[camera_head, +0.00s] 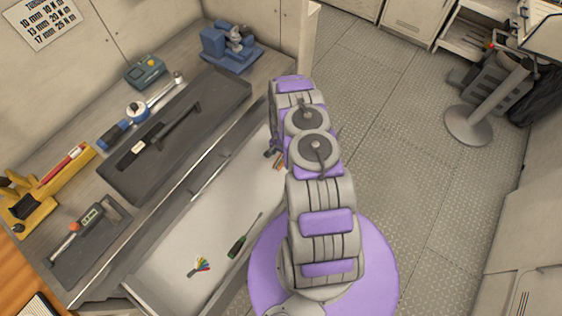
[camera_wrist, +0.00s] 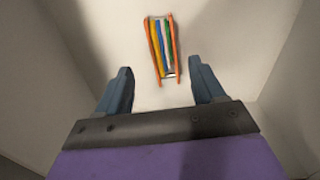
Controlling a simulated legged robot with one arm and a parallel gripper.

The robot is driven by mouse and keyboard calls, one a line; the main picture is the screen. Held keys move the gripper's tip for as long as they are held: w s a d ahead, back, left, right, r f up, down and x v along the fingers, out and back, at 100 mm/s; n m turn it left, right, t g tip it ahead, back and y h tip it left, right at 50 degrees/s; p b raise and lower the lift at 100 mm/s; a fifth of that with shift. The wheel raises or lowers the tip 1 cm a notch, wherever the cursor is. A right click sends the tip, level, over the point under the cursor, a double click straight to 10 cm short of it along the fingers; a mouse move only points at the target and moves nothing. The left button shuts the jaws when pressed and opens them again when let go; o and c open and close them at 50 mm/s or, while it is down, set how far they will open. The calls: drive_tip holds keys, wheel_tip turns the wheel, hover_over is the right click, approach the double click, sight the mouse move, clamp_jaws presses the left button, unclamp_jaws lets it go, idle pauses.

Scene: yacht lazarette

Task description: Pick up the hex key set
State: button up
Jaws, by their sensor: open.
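A small set of coloured sticks with orange sides, which looks like the hex key set (camera_wrist: 161,48), lies on the pale drawer floor in the wrist view. It is ahead of my gripper (camera_wrist: 160,82), roughly centred between the two blue-grey fingers. The gripper is open and empty, and the fingers do not appear to touch the set. In the head view my gripper (camera_head: 271,152) is over the far end of the open drawer (camera_head: 185,237). A bit of the orange set (camera_head: 278,165) shows beside it, partly hidden by my arm.
The bench behind holds a dark tray (camera_head: 215,92), a torque wrench (camera_head: 137,112), a blue vise (camera_head: 231,48) and a yellow tool (camera_head: 35,205).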

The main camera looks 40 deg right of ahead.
drive_tip(key=f, duration=0.2)
drive_tip(key=f+b, duration=0.2)
drive_tip(key=f, duration=0.1)
drive_tip(key=shift+w+d+f, duration=0.15)
drive_tip(key=shift+w+f, duration=0.15)
drive_tip(key=shift+w, duration=0.05)
drive_tip(key=shift+r, duration=0.1)
drive_tip(key=c, duration=1.3)
drive_tip(key=shift+o, duration=0.2)
drive_tip(key=shift+r, duration=0.1)
